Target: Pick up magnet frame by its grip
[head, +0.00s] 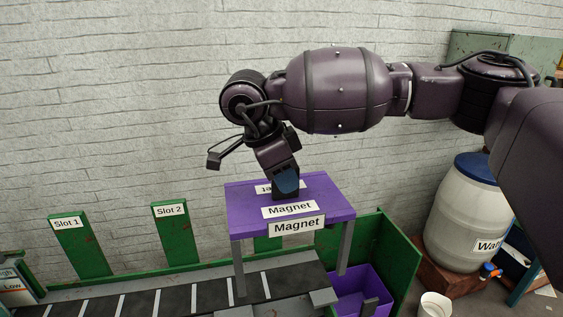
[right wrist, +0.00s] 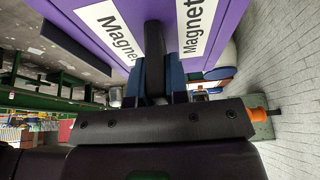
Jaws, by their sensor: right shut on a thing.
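The magnet frame (head: 335,207) is a purple plate on grey legs with white "Magnet" labels. It stands over the belt at the centre right of the head view. In the right wrist view its purple plate (right wrist: 85,12) fills the top. My right gripper (head: 286,186) points down at the top of the plate. Its two blue fingers (right wrist: 155,80) are shut on the dark upright grip (right wrist: 154,45) of the frame. Whether the legs touch their supports is unclear. The gripper hides part of a label behind it. My left gripper is not in view.
The dark belt (head: 135,302) with white stripes runs beneath the frame. Green posts marked Slot 1 (head: 80,247) and Slot 2 (head: 173,236) stand behind it. A purple bin (head: 377,277) sits below right, beside a green panel (head: 398,250). A white barrel (head: 465,215) stands farther right.

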